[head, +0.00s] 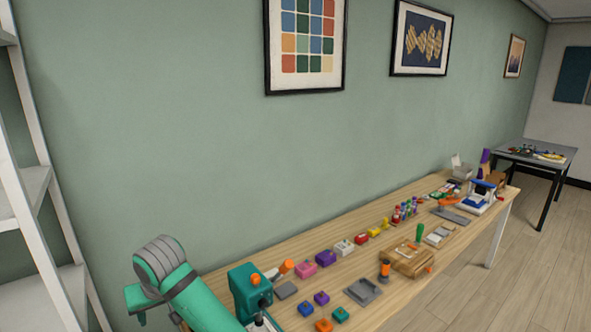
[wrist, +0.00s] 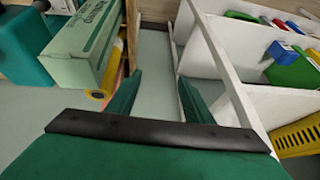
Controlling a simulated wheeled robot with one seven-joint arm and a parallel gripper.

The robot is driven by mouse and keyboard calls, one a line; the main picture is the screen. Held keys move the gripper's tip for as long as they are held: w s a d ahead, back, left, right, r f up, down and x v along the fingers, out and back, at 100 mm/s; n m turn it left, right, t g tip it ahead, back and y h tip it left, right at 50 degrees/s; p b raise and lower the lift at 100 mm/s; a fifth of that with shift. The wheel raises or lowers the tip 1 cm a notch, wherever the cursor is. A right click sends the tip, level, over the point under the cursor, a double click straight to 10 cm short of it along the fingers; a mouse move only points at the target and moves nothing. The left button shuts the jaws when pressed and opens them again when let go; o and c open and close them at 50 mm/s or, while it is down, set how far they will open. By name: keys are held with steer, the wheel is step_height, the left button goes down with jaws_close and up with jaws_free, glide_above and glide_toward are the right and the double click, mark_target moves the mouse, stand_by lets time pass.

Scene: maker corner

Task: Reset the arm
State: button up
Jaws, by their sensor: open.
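My gripper (wrist: 158,98) shows in the wrist view, its two green fingers apart with nothing between them. Pale floor and a white shelf upright lie beyond the fingertips. In the head view a green arm part of mine (head: 188,292) stands at the lower left, beside the near end of the workbench; my fingers cannot be made out there.
The wooden workbench (head: 300,239) carries several small coloured blocks, a green device with an orange knob (head: 250,290) and a wooden box (head: 410,262). White shelves (head: 30,195) stand at left. The wrist view shows a green printed box (wrist: 88,42) and a yellow basket (wrist: 298,138).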

steer(key=s+a+f+m+t+y, duration=0.1)
steer(key=s+a+f+y, duration=0.15)
steer(key=f, duration=0.35)
steer(key=s+a+f+m+t+y, duration=0.1)
steer(key=s+f+m+y, duration=0.15)
steer(key=f, duration=0.45)
steer(key=s+d+f+m+t+h, duration=0.2)
steer(key=s+d+f+m+t, duration=0.35)
steer(key=s+d+f, duration=0.7)
steer(key=s+d+m+t+h, duration=0.1)
steer(key=s+d+t+h, duration=0.3)
steer(key=s+d, duration=0.95)
steer(key=s+d+r+n+h, duration=0.2)
steer(key=s+d+r, duration=0.5)
steer(key=s+d, duration=0.4)
steer(key=shift+s+r+n+h, duration=0.15)
steer(key=shift+s+n+h, duration=0.15)
steer(key=shift+s+h, duration=0.25)
